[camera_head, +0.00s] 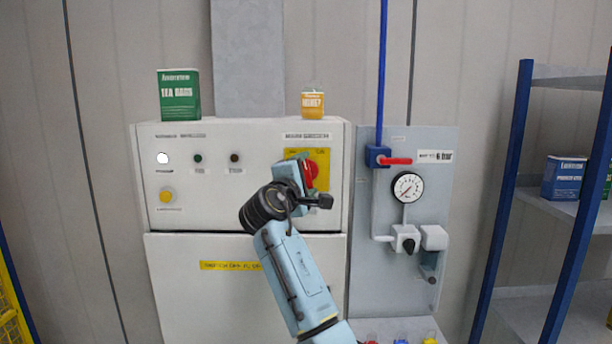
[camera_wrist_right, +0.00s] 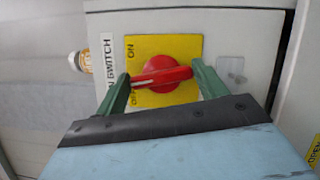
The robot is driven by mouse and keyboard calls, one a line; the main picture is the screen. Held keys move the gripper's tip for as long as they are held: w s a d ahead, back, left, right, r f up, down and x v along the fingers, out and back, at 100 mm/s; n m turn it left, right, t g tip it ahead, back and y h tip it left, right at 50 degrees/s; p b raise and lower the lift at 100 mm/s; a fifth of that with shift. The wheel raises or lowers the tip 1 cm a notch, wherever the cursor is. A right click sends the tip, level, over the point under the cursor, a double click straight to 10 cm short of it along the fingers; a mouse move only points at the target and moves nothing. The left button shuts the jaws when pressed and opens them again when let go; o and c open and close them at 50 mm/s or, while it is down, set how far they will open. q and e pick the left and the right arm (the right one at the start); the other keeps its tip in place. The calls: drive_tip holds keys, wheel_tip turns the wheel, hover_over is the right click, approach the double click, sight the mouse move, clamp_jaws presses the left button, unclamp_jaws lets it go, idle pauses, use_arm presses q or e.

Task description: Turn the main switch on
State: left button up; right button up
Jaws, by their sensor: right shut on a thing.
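The main switch is a red rotary handle (camera_head: 313,173) on a yellow plate (camera_head: 322,158) at the upper right of the white cabinet. In the wrist view the red handle (camera_wrist_right: 160,75) lies nearly level across its yellow plate (camera_wrist_right: 165,47), with its left end dipping slightly. ON is printed at the plate's upper left and OFF, partly hidden, at its lower left. My right gripper (camera_head: 305,180) is at the switch. In the wrist view its green fingers (camera_wrist_right: 160,86) are shut on the handle, one at each end. My left gripper is out of view.
A blue-post shelf (camera_head: 510,190) stands further right.

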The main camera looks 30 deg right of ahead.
drive_tip(key=shift+m+g+y, duration=0.3)
drive_tip(key=shift+m+y, duration=0.1)
drive_tip(key=shift+m, duration=0.6)
drive_tip(key=o, duration=1)
drive_tip(key=shift+p, duration=0.3)
drive_tip(key=b+v, duration=0.2)
drive_tip(key=v, duration=1.1)
drive_tip(key=shift+s+a, duration=0.15)
